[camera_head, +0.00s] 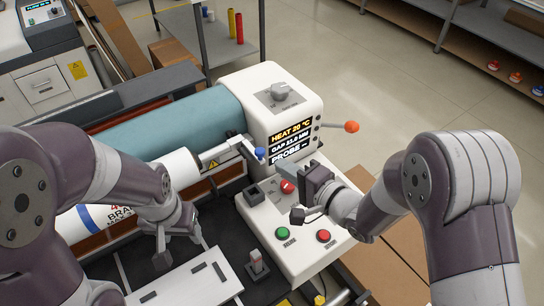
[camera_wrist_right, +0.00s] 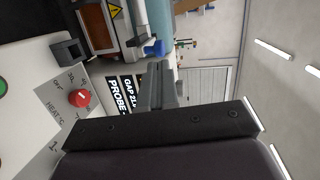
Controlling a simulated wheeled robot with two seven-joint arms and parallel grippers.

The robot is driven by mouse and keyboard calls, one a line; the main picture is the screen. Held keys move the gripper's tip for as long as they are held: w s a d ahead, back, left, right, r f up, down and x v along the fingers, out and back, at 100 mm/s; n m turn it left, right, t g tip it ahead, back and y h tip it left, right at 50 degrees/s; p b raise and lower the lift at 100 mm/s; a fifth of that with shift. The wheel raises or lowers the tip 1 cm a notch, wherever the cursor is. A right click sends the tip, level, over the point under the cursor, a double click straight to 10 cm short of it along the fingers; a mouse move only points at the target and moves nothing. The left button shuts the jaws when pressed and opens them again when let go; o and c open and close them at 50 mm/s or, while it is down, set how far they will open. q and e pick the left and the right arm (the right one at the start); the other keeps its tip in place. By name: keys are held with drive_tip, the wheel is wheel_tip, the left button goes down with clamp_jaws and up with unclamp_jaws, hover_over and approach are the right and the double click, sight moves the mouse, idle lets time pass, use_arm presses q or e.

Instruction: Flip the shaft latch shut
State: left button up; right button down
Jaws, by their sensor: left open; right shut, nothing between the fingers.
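The shaft latch appears to be the grey lever with a blue knob (camera_head: 260,154) at the right end of the white roll's shaft, beside the white control housing. The blue knob also shows in the right wrist view (camera_wrist_right: 155,48), just beyond my fingers. I cannot tell for certain whether the latch is open or shut. My right gripper (camera_head: 316,183) is shut and empty above the control panel, right of the blue knob and apart from it. My left gripper (camera_head: 176,243) is open and empty, in front of the white roll (camera_head: 180,169). My left arm hides part of the roll.
The white housing (camera_head: 270,85) carries a display and an orange-knobbed lever (camera_head: 351,127). The panel below has a red dial (camera_head: 287,186), a green button (camera_head: 282,233) and a red button (camera_head: 323,236). A teal roller (camera_head: 185,118) lies behind the white roll. Open floor lies behind.

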sight(264, 154)
drive_tip(key=p+x, duration=0.1)
drive_tip(key=x, duration=0.2)
drive_tip(key=shift+w+a, duration=0.25)
drive_tip(key=shift+a, duration=0.05)
drive_tip(key=shift+w+a+f, duration=0.1)
drive_tip(key=shift+w+a, duration=0.1)
drive_tip(key=shift+a, duration=0.1)
drive_tip(key=shift+w, duration=0.1)
drive_tip(key=shift+f, duration=0.1)
drive_tip(key=shift+w, duration=0.15)
drive_tip(key=x, duration=0.3)
drive_tip(key=r+b+x, duration=0.1)
drive_tip(key=x, duration=0.1)
drive_tip(key=shift+w+d+f, duration=0.1)
drive_tip(key=shift+w, duration=0.5)
